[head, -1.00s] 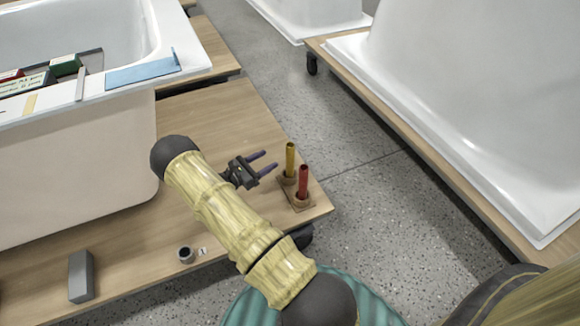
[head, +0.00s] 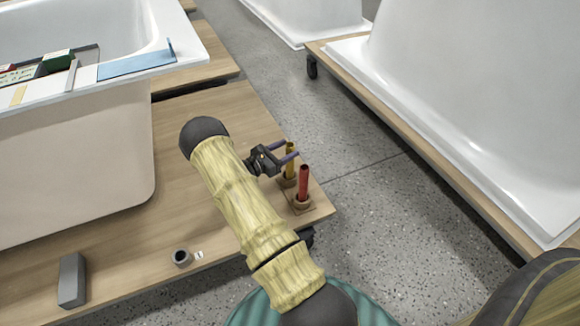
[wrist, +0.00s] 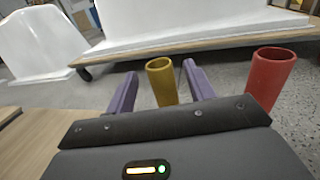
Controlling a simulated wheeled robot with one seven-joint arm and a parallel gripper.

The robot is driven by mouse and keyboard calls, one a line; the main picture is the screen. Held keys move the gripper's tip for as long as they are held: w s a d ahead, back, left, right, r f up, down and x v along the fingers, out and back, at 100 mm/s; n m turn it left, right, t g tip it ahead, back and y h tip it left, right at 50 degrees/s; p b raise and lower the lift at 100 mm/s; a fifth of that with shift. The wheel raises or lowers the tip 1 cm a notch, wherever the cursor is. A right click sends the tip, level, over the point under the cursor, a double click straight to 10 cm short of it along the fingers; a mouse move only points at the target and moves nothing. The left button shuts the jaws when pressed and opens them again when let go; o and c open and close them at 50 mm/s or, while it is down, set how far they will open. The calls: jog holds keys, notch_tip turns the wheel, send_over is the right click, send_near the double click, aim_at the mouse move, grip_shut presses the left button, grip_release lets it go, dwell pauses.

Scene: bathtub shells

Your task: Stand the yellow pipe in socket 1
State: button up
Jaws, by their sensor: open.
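The yellow pipe (head: 290,170) stands upright in a holder (head: 300,205) at the right corner of the wooden board. It also shows in the wrist view (wrist: 162,82), between the two purple fingers. My gripper (head: 289,151) is open, with its fingers on either side of the pipe's upper part. In the wrist view my gripper (wrist: 160,88) shows a gap on the left of the pipe, and the right finger is nearer to it. A dark round socket (head: 181,257) with a white label "1" (head: 198,254) beside it sits near the board's front edge.
A red pipe (head: 303,182) stands in the same holder, close to the right of the yellow one; it also shows in the wrist view (wrist: 270,82). A grey block (head: 72,280) stands at the front left. A white tub (head: 90,165) rises behind. The board between is largely clear.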

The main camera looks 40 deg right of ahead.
jog(key=d+b, duration=0.2)
jog(key=d, duration=0.2)
jog(key=shift+f, duration=0.1)
jog(key=shift+s+d, duration=0.1)
jog(key=shift+c, duration=0.4)
grip_shut()
